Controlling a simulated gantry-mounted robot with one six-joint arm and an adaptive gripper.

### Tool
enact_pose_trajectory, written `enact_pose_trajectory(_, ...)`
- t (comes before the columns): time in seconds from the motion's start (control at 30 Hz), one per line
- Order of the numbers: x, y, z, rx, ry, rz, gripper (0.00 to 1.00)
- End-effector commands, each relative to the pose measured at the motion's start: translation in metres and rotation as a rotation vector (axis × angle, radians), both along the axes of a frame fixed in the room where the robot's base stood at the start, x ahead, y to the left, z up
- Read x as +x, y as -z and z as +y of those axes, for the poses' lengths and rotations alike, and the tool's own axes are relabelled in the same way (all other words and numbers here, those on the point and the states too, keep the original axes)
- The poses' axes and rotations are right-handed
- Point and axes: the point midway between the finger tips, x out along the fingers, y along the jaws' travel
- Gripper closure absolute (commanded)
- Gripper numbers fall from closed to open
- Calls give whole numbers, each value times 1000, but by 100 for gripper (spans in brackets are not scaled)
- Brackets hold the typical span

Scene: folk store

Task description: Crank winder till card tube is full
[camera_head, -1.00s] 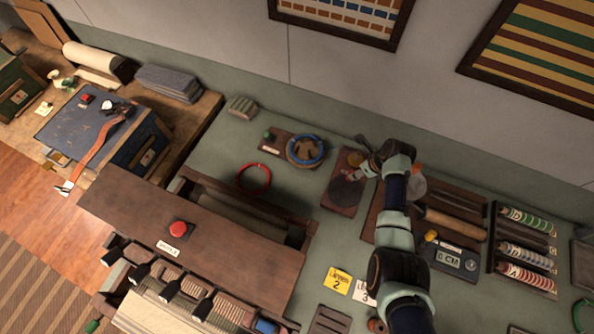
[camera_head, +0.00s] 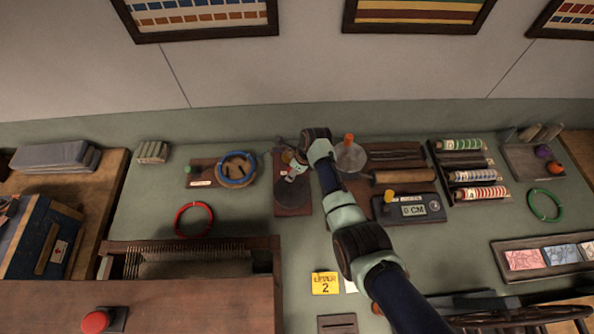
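My gripper (camera_head: 294,168) is over the upper part of a small dark wooden board (camera_head: 291,199) in the head view. The board carries a dark round disc and, near its top, a small tan piece (camera_head: 288,156) beside my fingers. I take this board for the winder, but cannot be sure. A thin dark handle-like part (camera_head: 281,141) shows at its upper left edge. The fingers are small and partly hidden by my wrist, so I cannot tell whether they are shut or touch anything. I cannot clearly pick out the card tube.
To the left are a blue ring on a round holder (camera_head: 237,168) and a red ring (camera_head: 194,219). To the right are a wooden roller (camera_head: 404,176), a counter reading 0 CM (camera_head: 414,210) and a thread rack (camera_head: 470,175). A yellow card (camera_head: 325,283) lies in front.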

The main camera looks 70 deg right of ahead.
Motion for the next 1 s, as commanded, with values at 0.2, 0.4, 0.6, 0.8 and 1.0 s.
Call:
enact_pose_trajectory(0.2,7,27,-1,-1,-1,-1,38)
enact_pose_trajectory(0.4,11,34,-1,-1,-1,-1,38)
enact_pose_trajectory(0.6,11,36,-1,0,0,0,38)
enact_pose_trajectory(0.8,11,36,-1,0,0,0,52)
enact_pose_trajectory(1.0,11,36,-1,0,0,0,86)
